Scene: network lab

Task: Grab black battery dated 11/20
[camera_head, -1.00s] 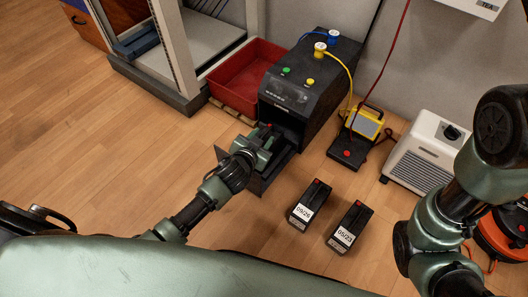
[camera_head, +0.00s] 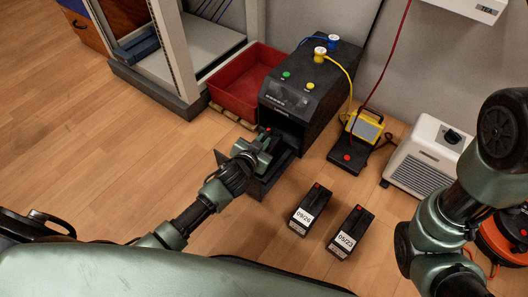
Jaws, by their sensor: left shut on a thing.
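My left gripper (camera_head: 263,146) is at the open front of a black power unit (camera_head: 312,88), above its lowered front flap (camera_head: 258,188). It is shut on a dark thing with a red spot, mostly hidden by the fingers; no date on it can be read. Two black batteries stand on the floor to the right: one labelled what looks like 09/26 (camera_head: 311,208), the other 05/23 (camera_head: 350,232). No 11/20 label is readable. My right arm shows at the right edge; its gripper is out of view.
A red bin (camera_head: 240,85) and a rack (camera_head: 190,60) stand left of the unit. A yellow device (camera_head: 365,127), a white heater (camera_head: 425,155) and an orange reel (camera_head: 500,240) are to the right. The floor at left is clear.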

